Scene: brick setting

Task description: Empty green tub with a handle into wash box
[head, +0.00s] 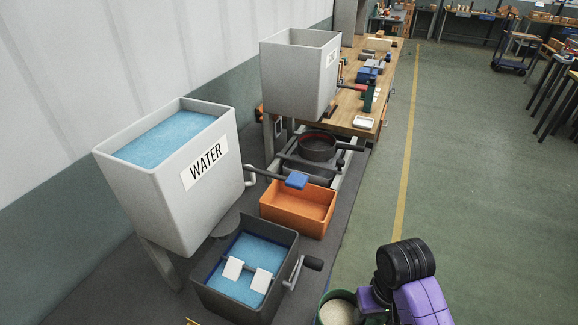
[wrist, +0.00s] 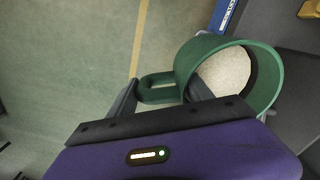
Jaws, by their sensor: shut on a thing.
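The green tub (head: 322,302) is at the bottom of the head view, partly cut off by the frame edge. It looks upright and holds pale, sand-like grains. In the wrist view the tub (wrist: 190,58) shows its round opening and its loop handle (wrist: 158,82). My gripper (wrist: 160,90) is shut on that handle, one finger on each side. In the head view my gripper (head: 364,300) is at the tub's right. The dark grey box with blue water and white paddles (head: 205,288), apparently the wash box, stands to the left of the tub, apart from it.
A crank (head: 312,263) sticks out from the dark box towards my arm. The grey WATER tank (head: 160,200) stands behind it. An orange bin (head: 290,219), a round dark pan (head: 318,148) and another grey hopper (head: 292,82) lie farther back.

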